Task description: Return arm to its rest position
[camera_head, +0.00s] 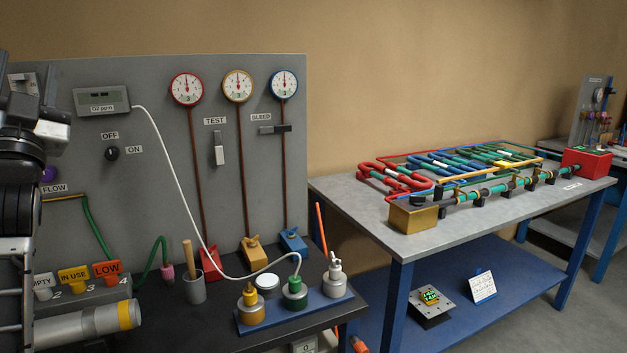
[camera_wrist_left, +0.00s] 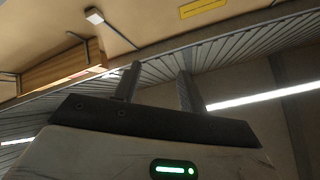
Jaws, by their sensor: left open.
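My left arm (camera_head: 18,190) stands upright at the left edge of the head view, in front of the grey panel. My left gripper (camera_head: 27,84) is at its top, pointing up, with its fingers apart and nothing between them. In the left wrist view the two dark fingers of the left gripper (camera_wrist_left: 158,86) are spread against the ceiling, touching nothing. My right gripper does not show in either view.
The grey panel (camera_head: 165,140) with gauges stands behind a dark bench (camera_head: 190,325). A blue tray (camera_head: 260,319) holds several small bottles. A grey-topped table (camera_head: 440,240) with coloured coils (camera_head: 455,165) stands to the right. A grey cylinder (camera_head: 85,324) lies near my arm.

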